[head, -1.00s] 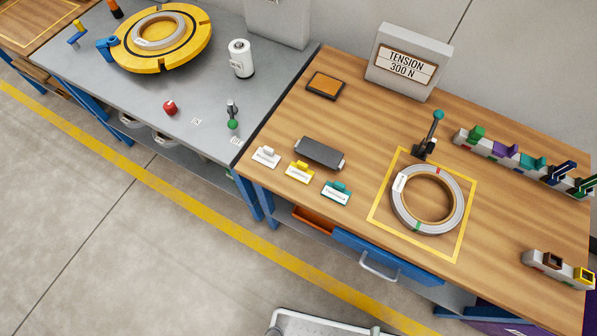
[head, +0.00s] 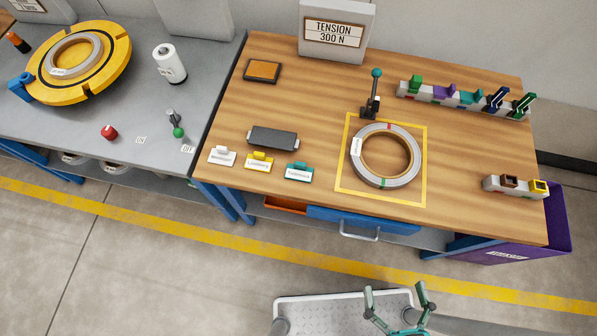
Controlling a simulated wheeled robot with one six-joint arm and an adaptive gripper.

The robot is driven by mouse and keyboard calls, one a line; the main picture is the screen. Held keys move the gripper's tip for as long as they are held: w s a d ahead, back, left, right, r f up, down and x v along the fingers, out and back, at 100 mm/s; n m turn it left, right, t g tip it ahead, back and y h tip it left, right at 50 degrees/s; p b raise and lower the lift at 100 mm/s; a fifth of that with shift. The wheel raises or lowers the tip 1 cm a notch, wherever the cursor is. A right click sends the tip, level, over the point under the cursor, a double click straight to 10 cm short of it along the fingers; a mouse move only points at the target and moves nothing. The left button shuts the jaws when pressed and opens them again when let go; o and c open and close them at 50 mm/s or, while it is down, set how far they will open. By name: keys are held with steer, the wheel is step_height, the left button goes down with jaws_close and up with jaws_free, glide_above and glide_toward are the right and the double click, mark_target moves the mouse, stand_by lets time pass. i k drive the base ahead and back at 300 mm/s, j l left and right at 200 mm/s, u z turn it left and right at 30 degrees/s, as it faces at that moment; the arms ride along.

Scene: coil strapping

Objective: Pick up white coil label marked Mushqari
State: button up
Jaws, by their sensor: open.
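A white coil label (head: 222,156) lies at the front left of the wooden table. Its lettering is too small to read. A yellow label (head: 258,161) and a teal label (head: 299,172) lie in a row to its right. My gripper (head: 396,289) is at the bottom of the head view, with its two fingers spread open and nothing between them. It is in front of the table, well to the right of the white label and apart from it.
A dark grey block (head: 273,138) lies just behind the labels. A steel coil (head: 357,172) sits inside a yellow square to the right, near a teal-knobbed lever (head: 375,92). The grey table (head: 120,115) with a yellow turntable (head: 118,62) adjoins on the left.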

mark_target(219, 155)
steer(key=j+u, duration=0.15)
steer(key=u, duration=0.2)
steer(key=j+u, duration=0.15)
steer(key=u, duration=0.2)
steer(key=i, duration=0.05)
